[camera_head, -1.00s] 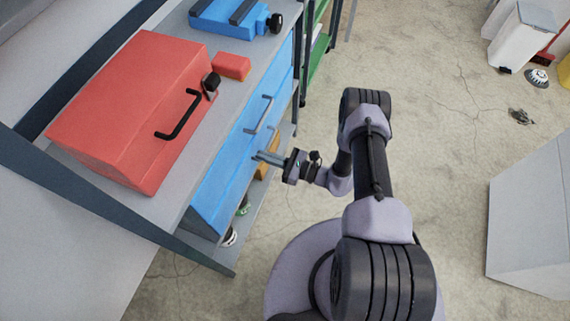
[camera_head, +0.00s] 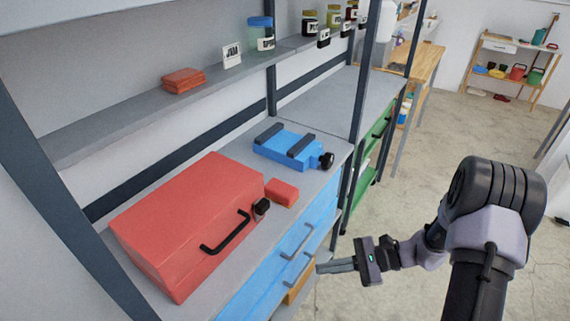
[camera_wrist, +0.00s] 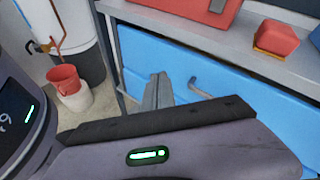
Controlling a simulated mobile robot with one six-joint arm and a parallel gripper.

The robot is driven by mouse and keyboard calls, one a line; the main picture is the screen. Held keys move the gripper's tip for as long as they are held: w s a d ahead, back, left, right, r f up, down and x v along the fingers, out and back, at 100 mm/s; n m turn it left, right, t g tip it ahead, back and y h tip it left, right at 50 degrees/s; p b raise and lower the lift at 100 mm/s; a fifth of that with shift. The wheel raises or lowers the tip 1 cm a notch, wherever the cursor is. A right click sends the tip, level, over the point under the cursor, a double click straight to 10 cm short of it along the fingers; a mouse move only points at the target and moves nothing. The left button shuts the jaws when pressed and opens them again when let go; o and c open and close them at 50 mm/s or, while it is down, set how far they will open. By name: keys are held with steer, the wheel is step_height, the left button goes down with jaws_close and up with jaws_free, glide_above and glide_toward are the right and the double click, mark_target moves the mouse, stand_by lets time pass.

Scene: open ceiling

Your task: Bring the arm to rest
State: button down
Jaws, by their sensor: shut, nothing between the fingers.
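My gripper (camera_head: 334,267) is shut and empty in the head view, its fingers pointing left toward the blue drawers (camera_head: 308,231) under the bench top. In the wrist view my gripper (camera_wrist: 159,82) also shows its two fingers together, in front of the blue drawer front (camera_wrist: 228,93). A drawer handle (camera_wrist: 200,90) is just right of the fingertips. I cannot tell whether the fingertips touch the front. My arm is bent, with its elbow at the right of the head view.
A red toolbox (camera_head: 190,215), a small red block (camera_head: 281,193) and a blue vise-like tool (camera_head: 290,147) are on the bench top. Red and white buckets (camera_wrist: 68,82) stand on the floor in the wrist view. Open floor (camera_head: 425,150) lies right of the shelving.

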steer(key=s+a+r+n+t+h, duration=0.1)
steer(key=s+r+n+t+h, duration=0.1)
steer(key=s+r+n+h, duration=0.3)
steer(key=s+r+n+t+h, duration=0.2)
steer(key=s+r+n+h, duration=0.3)
steer(key=s+r, duration=0.7)
step_height(320, 180, up, 7)
steer(key=shift+a+f+n+t+h, duration=0.15)
steer(key=shift+a+n+t+h, duration=0.25)
steer(key=shift+h, duration=0.5)
steer(key=shift+s, duration=0.1)
